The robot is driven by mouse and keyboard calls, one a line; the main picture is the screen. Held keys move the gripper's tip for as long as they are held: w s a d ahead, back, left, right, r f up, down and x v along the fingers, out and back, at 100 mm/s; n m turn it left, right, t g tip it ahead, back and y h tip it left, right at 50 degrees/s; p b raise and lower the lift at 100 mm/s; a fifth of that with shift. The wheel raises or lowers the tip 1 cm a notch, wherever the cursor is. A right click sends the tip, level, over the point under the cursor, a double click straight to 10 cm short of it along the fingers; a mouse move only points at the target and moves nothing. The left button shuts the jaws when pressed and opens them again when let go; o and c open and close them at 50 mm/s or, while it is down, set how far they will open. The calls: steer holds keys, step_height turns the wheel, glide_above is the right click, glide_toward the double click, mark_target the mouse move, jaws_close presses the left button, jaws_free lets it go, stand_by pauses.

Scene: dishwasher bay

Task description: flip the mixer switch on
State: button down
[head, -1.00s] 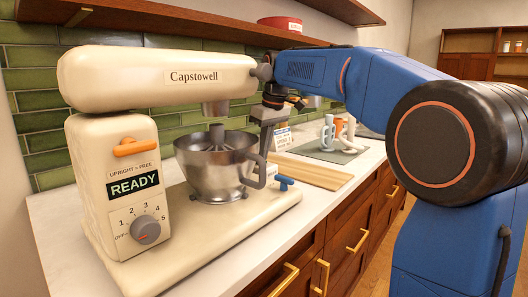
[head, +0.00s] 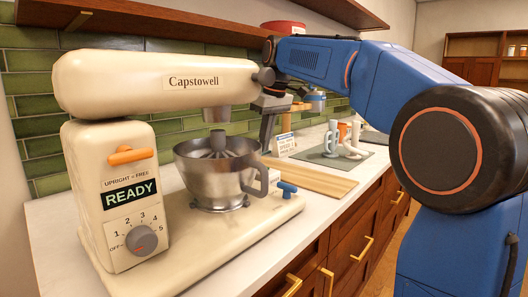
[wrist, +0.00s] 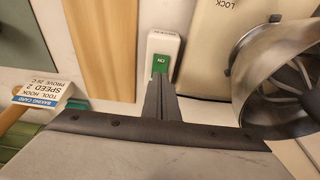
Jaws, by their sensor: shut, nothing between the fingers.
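A small white switch box (wrist: 165,42) with a green rocker (wrist: 160,64) lies on the counter in the wrist view. The rocker's marking appears to read ON. My gripper (wrist: 160,82) is shut and empty, its fingertips just below the rocker in the picture; whether they touch it I cannot tell. In the head view my gripper (head: 266,130) points down behind the bowl, and the switch box is hidden. The cream mixer (head: 160,82) has its head lowered over a steel bowl (head: 213,163). Its display (head: 130,194) reads READY, and its grey dial (head: 141,240) sits below.
A wooden board (head: 310,178) lies right of the mixer, with a grey mat (head: 330,152) and mugs beyond. A baking card (wrist: 45,98) stands nearby in the wrist view. A blue lever (head: 287,188) projects from the mixer base. A wooden shelf (head: 180,22) hangs above.

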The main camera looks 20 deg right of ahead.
steer(key=s+d+v, duration=0.1)
steer(key=v, duration=0.8)
steer(key=shift+s, duration=0.45)
steer(key=shift+d, duration=0.2)
